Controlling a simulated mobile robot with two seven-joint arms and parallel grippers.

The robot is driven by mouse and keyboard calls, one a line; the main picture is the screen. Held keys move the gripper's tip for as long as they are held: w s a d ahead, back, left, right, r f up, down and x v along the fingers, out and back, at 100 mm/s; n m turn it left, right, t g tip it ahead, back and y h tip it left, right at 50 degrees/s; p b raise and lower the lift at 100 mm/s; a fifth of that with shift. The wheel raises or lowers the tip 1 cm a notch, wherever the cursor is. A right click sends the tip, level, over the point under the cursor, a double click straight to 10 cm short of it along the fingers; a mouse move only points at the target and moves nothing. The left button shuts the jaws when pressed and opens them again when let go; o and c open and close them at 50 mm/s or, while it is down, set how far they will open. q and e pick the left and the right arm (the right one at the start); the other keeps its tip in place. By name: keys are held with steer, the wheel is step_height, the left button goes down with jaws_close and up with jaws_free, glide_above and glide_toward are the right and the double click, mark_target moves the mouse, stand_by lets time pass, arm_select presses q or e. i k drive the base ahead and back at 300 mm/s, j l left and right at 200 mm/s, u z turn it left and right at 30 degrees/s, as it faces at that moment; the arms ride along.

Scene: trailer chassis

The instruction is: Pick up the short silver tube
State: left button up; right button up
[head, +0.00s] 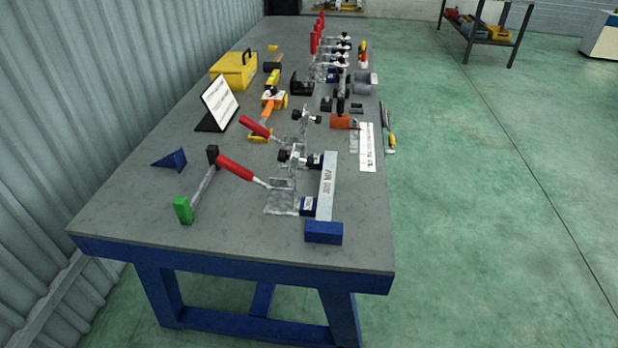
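A short silver tube (327,187), square-sided with dark lettering along it, lies near the front right of the workbench. It rests against small dark blue blocks (309,206) beside a toggle clamp. The clamp's red handle (240,171) points to the left and up. A solid blue block (323,232) sits just in front of the tube's near end. I cannot tell whether the clamp presses on the tube. Neither of my grippers shows in the head view.
The grey workbench (130,222) carries a green-handled hammer (184,209), blue wedge (171,160), tilted sign (220,102), yellow toolbox (234,70), orange tool (268,108), and white label strip (367,147). More clamps stand farther back. Green floor lies open to the right.

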mark_target(324, 206)
steer(key=i+l+u, duration=0.25)
steer(key=l+u, duration=0.2)
steer(key=i+l+u, duration=0.1)
steer(key=l+u, duration=0.35)
steer(key=l, duration=0.25)
steer(key=l+u, duration=0.95)
steer(key=l, duration=0.35)
steer(key=l+u, duration=0.3)
steer(key=k+l+u, duration=0.15)
steer(key=l+u, duration=0.15)
steer(key=l, duration=0.15)
steer(key=k+l+u, duration=0.15)
steer(key=l+u, duration=0.2)
steer(key=i+j, duration=0.35)
steer(key=j, duration=0.15)
